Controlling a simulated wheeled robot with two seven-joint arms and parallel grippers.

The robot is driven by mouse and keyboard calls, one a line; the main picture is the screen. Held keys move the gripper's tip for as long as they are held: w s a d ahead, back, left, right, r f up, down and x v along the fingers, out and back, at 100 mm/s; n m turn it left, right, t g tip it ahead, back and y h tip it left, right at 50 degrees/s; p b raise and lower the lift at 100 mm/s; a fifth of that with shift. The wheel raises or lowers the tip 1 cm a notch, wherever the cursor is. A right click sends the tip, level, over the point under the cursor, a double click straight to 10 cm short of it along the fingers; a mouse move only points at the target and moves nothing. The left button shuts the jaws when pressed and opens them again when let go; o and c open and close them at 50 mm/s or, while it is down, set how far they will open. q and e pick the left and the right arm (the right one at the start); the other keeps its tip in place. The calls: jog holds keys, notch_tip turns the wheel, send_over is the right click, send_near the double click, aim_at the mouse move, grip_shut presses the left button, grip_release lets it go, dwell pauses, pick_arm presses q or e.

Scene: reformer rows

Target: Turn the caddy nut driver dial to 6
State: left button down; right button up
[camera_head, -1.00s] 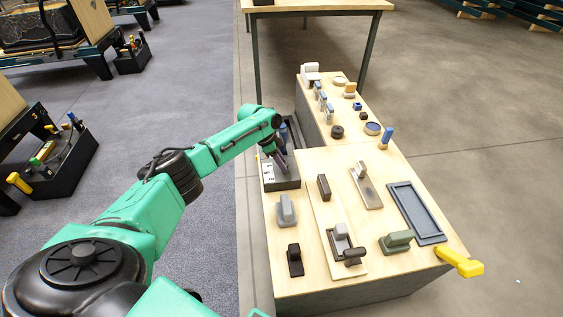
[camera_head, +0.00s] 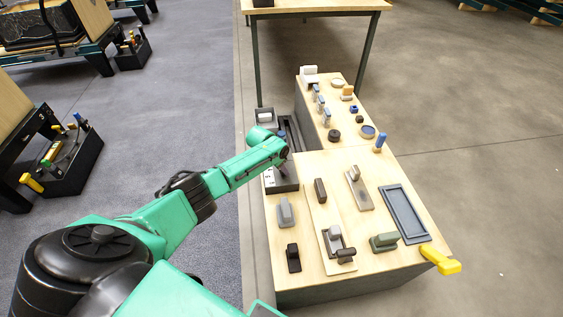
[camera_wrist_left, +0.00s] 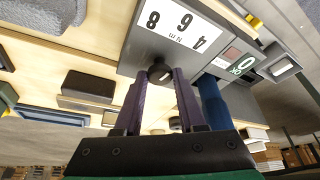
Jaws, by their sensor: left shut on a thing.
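The caddy (camera_head: 284,186) is a grey box at the near left of the bench top, partly hidden by my left wrist in the head view. In the left wrist view its grey top (camera_wrist_left: 133,58) carries a white scale plate (camera_wrist_left: 182,22) marked 4, 6, 8 and N m, seen upside down. A dark round dial (camera_wrist_left: 160,72) sits beside the plate. My left gripper (camera_wrist_left: 163,77), with purple fingers, is shut on the dial, one finger on each side. It also shows small in the head view (camera_head: 287,157). I cannot tell which number the dial points to. My right gripper is not in view.
A blue handle (camera_wrist_left: 211,103) stands close beside the right finger, near a small green-marked display (camera_wrist_left: 240,67). The bench holds several grey and dark blocks, a grey tray (camera_head: 404,214) and a yellow handle (camera_head: 442,261). The floor right of the bench is clear.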

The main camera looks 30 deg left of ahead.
pick_arm(q)
jog(key=shift+d+n+y+p, duration=0.1)
jog(key=shift+n+y+p, duration=0.55)
jog(key=shift+n, duration=0.55)
jog(key=c, duration=0.5)
grip_release()
jog(key=shift+r, duration=0.1)
